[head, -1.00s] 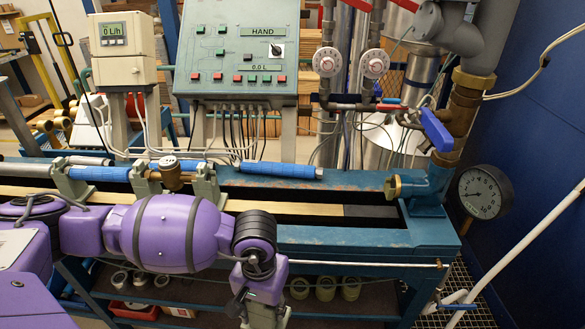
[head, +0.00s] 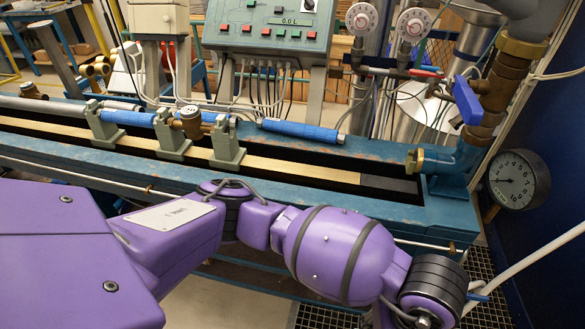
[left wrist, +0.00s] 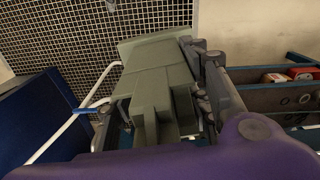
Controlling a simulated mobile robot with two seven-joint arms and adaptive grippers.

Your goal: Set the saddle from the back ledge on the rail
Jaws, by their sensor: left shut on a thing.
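A grey-green saddle (left wrist: 158,85) fills the middle of the left wrist view. The saddle is over a dark floor grating, apart from the rail. In the head view my purple left arm crosses the front of the bench to the lower right, and its gripper is out of frame. The rail (head: 290,170) runs along the bench, with three similar saddles (head: 228,146) standing on its left part. My right gripper is not in view.
A blue-sleeved pipe (head: 300,131) lies on the back ledge. A brass meter (head: 190,122) sits between saddles. The rail is bare from the rightmost saddle to the blue valve fitting (head: 450,165). A pressure gauge (head: 515,180) and white pipe stand at right.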

